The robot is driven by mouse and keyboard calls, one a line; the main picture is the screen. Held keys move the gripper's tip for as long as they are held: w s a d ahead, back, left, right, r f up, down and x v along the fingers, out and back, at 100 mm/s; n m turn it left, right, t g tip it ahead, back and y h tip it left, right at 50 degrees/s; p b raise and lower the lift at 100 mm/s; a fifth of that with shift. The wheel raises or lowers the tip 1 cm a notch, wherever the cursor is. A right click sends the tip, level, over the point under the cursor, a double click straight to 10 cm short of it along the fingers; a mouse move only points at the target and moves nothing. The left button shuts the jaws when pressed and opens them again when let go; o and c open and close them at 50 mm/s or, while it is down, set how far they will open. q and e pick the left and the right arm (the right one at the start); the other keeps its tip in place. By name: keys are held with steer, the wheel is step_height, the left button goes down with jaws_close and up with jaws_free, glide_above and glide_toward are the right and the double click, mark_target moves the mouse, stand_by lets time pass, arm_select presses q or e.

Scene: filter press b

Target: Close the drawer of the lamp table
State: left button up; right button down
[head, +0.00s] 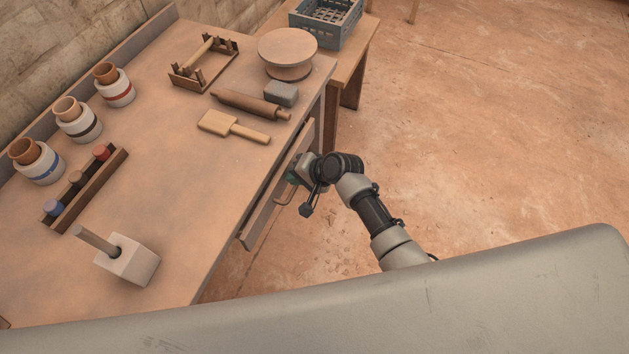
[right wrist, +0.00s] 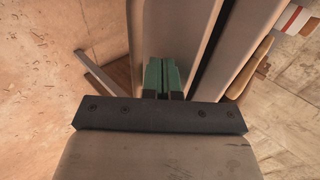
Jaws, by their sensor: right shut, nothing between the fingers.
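The lamp table (head: 190,190) is the long wooden table along the wall. Its drawer (head: 262,215) is on the right-hand side and stands partly open, its front panel out from the table edge. A bar handle (head: 284,199) sits on the front. My right gripper (head: 293,177) is at the outer face of the drawer front, near the handle. In the right wrist view its green fingers (right wrist: 163,78) are shut and empty, with the drawer front (right wrist: 182,25) just beyond them. I cannot tell whether they touch it. My left gripper is out of view.
On the tabletop are a paddle (head: 232,127), a rolling pin (head: 250,104), a turntable (head: 287,47), several jars and a white block with a stick (head: 127,262). A second table with a blue crate (head: 327,22) stands behind. The floor at right is clear.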

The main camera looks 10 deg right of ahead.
steer(key=shift+w+a, duration=0.5)
steer(key=shift+a, duration=0.2)
steer(key=shift+w+a, duration=0.3)
steer(key=shift+a, duration=0.2)
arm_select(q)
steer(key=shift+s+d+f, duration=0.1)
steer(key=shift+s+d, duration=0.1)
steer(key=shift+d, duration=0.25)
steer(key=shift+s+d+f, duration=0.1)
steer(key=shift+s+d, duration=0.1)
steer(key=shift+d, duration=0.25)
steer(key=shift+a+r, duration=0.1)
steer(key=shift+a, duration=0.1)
arm_select(e)
steer(key=shift+d+r, duration=0.1)
steer(key=shift+r, duration=0.05)
